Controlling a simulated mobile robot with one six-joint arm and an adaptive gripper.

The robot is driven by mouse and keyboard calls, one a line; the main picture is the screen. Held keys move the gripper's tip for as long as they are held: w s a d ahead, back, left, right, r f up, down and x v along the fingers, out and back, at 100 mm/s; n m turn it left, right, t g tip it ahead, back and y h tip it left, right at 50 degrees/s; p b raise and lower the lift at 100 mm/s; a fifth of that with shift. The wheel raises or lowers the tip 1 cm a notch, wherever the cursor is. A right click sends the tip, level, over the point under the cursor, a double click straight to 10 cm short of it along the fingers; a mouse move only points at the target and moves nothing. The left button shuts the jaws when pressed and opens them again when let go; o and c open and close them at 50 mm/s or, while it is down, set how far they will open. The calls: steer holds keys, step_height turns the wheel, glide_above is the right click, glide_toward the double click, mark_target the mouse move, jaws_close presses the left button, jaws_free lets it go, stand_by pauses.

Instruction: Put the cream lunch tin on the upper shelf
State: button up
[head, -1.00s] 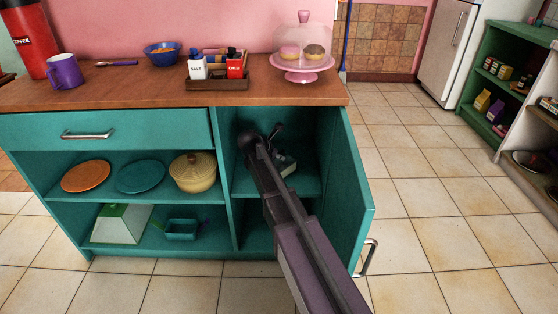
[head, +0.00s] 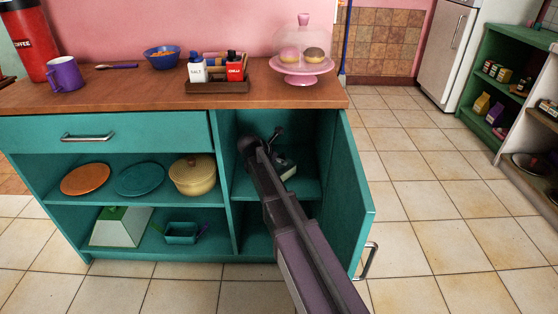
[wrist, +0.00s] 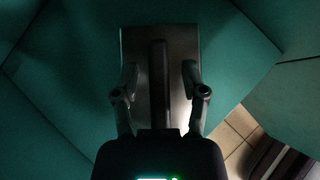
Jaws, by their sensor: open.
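The cream lunch tin (head: 288,169) is in the right compartment of the teal cabinet, at the upper shelf (head: 306,187), partly hidden behind my arm. In the wrist view the tin (wrist: 136,48) looks grey in the shade, with a dark bar-like handle (wrist: 159,75) along its middle. My gripper (wrist: 160,78) is open, one finger on each side of the handle, with gaps between. Whether the tin's base touches the shelf cannot be seen.
The cabinet door (head: 350,190) stands open to the right of my arm. A divider separates the left shelves, which hold a yellow pot (head: 194,178) and plates (head: 139,179). A cake stand (head: 302,68) and condiment tray (head: 218,86) are on the counter above. Floor at right is clear.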

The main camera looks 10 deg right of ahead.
steer(key=shift+r, duration=0.2)
steer(key=shift+p+v, duration=0.9)
steer(key=shift+v, duration=0.05)
steer(key=p+v, duration=0.7)
steer(key=v, duration=0.3)
steer(key=shift+s+f, duration=0.1)
steer(key=shift+f, duration=0.05)
